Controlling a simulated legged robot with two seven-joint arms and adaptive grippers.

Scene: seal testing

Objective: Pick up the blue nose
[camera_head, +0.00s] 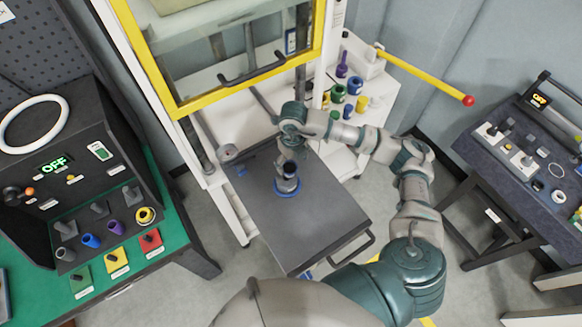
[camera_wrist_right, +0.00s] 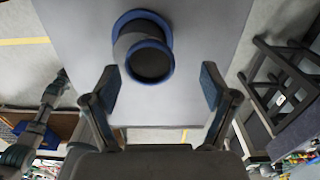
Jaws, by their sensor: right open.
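A short grey cylinder with blue rims (camera_head: 287,183) stands on the dark pull-out tray (camera_head: 325,220) in the head view. In the right wrist view the blue-rimmed piece (camera_wrist_right: 143,45) shows its dark open end. I cannot tell for sure that it is the blue nose. My right gripper (camera_head: 287,150) is above the tray beside this piece. In the right wrist view my right gripper (camera_wrist_right: 160,82) is open, its two fingers spread with nothing between them, and the piece is beyond the fingertips. My left gripper is not in view.
The yellow-framed glass door (camera_head: 180,110) is raised behind the tray. A white shelf (camera_head: 385,115) with coloured parts stands at the back. A control panel with small coloured pieces, one blue (camera_head: 90,240), is at left. A dark workbench (camera_head: 530,150) is at right. Most of the tray is bare.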

